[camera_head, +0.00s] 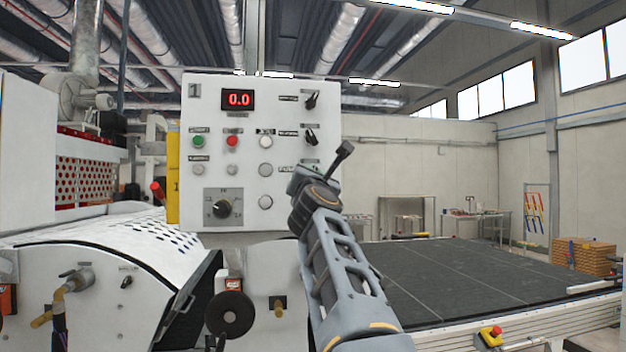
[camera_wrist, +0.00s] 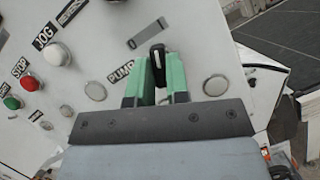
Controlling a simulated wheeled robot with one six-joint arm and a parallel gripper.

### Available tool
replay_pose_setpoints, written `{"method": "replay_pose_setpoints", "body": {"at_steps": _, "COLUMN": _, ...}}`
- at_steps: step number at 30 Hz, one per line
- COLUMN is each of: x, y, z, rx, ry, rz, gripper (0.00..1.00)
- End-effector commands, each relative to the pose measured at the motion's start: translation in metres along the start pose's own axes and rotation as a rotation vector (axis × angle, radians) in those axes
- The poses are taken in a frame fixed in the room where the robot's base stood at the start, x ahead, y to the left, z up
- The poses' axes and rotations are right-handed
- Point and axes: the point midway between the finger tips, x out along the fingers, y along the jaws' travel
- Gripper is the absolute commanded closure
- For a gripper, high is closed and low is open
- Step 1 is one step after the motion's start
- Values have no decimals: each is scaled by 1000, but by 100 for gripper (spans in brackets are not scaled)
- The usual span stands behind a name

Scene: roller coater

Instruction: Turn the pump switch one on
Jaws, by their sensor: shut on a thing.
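The pump switch (camera_wrist: 157,57) is a small black knob with a white mark, beside the "PUMP" label in the wrist view. The green fingers of my gripper (camera_wrist: 157,76) are closed on it, one on each side. In the head view my gripper (camera_head: 306,177) is at the lower right of the white control panel (camera_head: 220,130), which is marked "1". There my wrist hides the pump switch. The knob's exact turn position is hard to read.
Two black switches (camera_head: 311,100) sit above my gripper on the panel. Green and red buttons (camera_head: 232,142), round lamps and a dial (camera_head: 222,207) are to the left. A red display (camera_head: 238,100) reads 0.0. A dark conveyor bed (camera_head: 460,275) extends to the right.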

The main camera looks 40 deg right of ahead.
Motion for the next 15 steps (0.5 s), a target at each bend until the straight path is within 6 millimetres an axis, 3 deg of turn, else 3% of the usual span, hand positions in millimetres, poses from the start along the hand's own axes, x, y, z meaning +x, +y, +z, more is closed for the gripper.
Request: {"method": "replay_pose_setpoints", "body": {"at_steps": 15, "x": 0, "y": 1, "z": -1, "rx": 125, "ry": 2, "rz": -53, "gripper": 100}}
